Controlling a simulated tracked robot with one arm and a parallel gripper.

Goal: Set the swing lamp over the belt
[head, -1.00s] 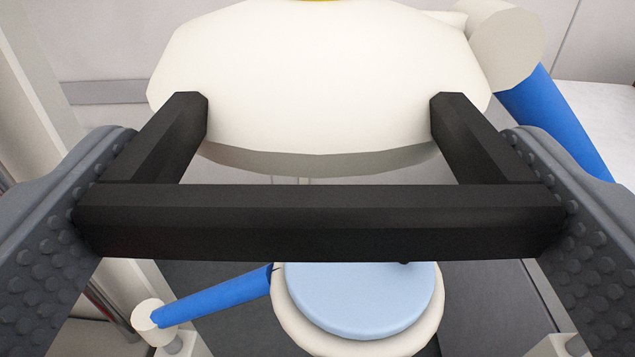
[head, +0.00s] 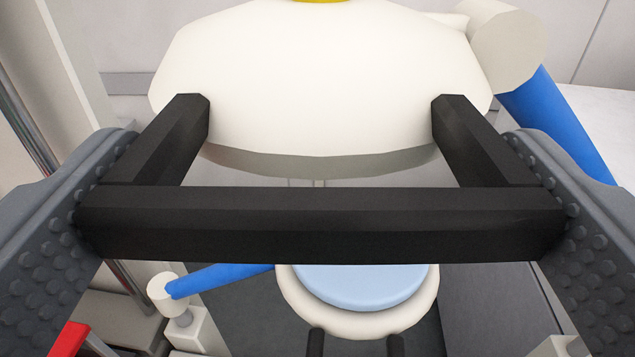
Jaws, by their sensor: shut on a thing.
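The swing lamp's white head (head: 320,85) fills the upper middle of the head view, with a yellow piece (head: 320,1) at its top edge. A black U-shaped handle (head: 320,238) reaches from the lamp head towards me. My gripper (head: 320,222) has one studded grey finger against each end of the handle's crossbar and is shut on it. A blue arm (head: 558,122) runs from a white joint (head: 507,45) at the lamp's right. A dark flat surface (head: 485,300) lies below right; I cannot tell whether it is the belt.
A second white round head (head: 300,305) with a light blue disc (head: 362,285) and its own blue arm (head: 220,279) is below the handle. A white post (head: 85,110) stands at left, and a red piece (head: 70,340) at lower left. A pale surface is at right.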

